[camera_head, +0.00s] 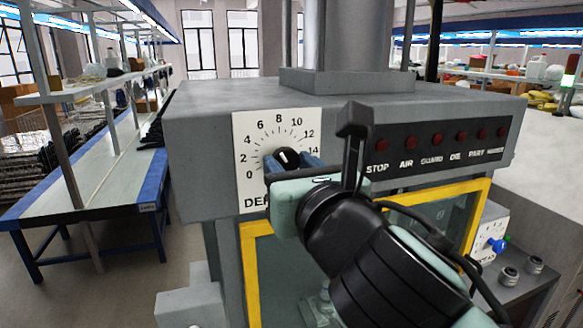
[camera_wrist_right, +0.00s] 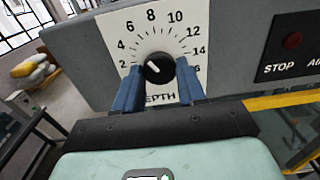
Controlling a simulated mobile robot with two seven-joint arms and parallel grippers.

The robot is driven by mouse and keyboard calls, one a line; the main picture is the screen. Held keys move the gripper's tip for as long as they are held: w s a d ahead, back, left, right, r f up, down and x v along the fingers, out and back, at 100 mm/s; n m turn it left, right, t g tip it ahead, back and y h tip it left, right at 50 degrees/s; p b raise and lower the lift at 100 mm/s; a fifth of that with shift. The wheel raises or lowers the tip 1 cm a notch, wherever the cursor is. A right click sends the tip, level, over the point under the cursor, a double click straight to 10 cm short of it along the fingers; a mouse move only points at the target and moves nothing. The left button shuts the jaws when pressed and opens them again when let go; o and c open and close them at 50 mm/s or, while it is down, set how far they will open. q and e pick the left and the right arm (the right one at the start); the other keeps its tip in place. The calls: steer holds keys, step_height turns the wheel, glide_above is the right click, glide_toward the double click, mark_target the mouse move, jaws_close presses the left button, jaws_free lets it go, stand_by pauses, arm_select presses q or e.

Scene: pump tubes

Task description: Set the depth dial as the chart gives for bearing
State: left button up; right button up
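The depth dial has a white plate (camera_head: 248,133) with printed numbers on the front of the grey machine head. Its black knob (camera_head: 288,156) has a white pointer aimed to the upper left, roughly toward 4 to 6; I cannot read it exactly. My right gripper (camera_head: 290,167) is at the dial, its body covering the plate's lower right. In the right wrist view its blue fingers (camera_wrist_right: 160,74) are open, one on each side of the knob (camera_wrist_right: 158,68), with small gaps showing. My left gripper is not in view. I cannot make out a chart.
A dark panel (camera_head: 440,147) with several red lamps labelled STOP, AIR, GUARD, DIE and more is right of the dial. A yellow-framed window (camera_head: 250,270) lies below. A box with a blue knob (camera_head: 497,245) stands at the right. A blue-edged bench (camera_head: 85,180) is at left.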

steer(key=c, duration=0.4)
steer(key=shift+o, duration=0.2)
steer(key=m, duration=0.5)
steer(key=shift+m, duration=0.3)
steer(key=m, duration=0.5)
steer(key=shift+a, duration=0.1)
steer(key=m+b, duration=0.1)
steer(key=m, duration=0.5)
steer(key=shift+m, duration=0.4)
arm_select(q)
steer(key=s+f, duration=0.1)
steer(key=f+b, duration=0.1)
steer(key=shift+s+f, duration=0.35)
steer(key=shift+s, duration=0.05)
arm_select(e)
steer(key=m, duration=0.6)
steer(key=shift+r, duration=0.1)
steer(key=shift+m, duration=0.3)
